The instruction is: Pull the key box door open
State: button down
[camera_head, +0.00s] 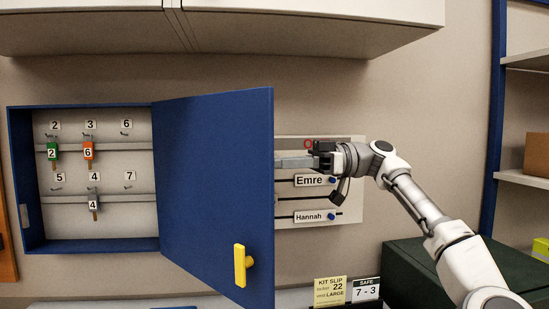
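The blue key box (24,190) hangs on the wall at the left. Its blue door (214,180) stands swung open, hinged at the box's right side and jutting out toward the camera. A yellow handle (242,265) is low on the door near its free edge. Inside hang a green key tag (51,153), an orange key tag (88,151) and a grey key tag (93,203) under numbered hooks. My gripper (290,162) is right of the door, beyond its free edge and above the handle in the picture. The door may hide its fingertips, and their gap is unclear.
Behind my gripper is a white name board (352,208) with "Emre" and "Hannah" labels. A white cabinet (300,30) hangs above. A dark green box (405,270) stands at lower right, near a kit slip sign (330,292). Shelves (525,180) are at far right.

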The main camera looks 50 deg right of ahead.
jog(key=shift+w+d+f, duration=0.15)
jog(key=shift+w+f, duration=0.1)
jog(key=shift+w, duration=0.1)
jog(key=c, duration=1.3)
grip_release()
jog(key=o, duration=0.4)
jog(key=shift+w, duration=0.35)
jog(key=shift+s, duration=0.1)
